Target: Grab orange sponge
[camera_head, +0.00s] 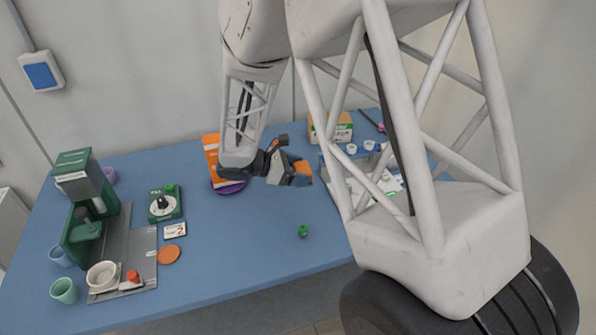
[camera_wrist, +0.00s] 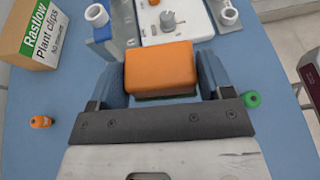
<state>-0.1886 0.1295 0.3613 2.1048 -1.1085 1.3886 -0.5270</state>
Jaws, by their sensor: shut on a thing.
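The orange sponge (camera_wrist: 159,70) is a block with a dark green underside, seen large in the wrist view between the two fingers of my gripper (camera_wrist: 163,82). The gripper is shut on it, with one finger against each side. In the head view the sponge (camera_head: 302,171) shows as a small orange patch at the tip of my gripper (camera_head: 298,174), over the blue table (camera_head: 234,268). I cannot tell for certain how high it is held. My arm hides part of the table behind it.
A Raslow plant clips box (camera_wrist: 42,35) and a white device with a knob (camera_wrist: 178,22) lie beyond the gripper. A small green item (camera_head: 303,231) sits on the table. A green machine (camera_head: 88,200) and a green dial box (camera_head: 164,203) stand left. The front middle is mostly clear.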

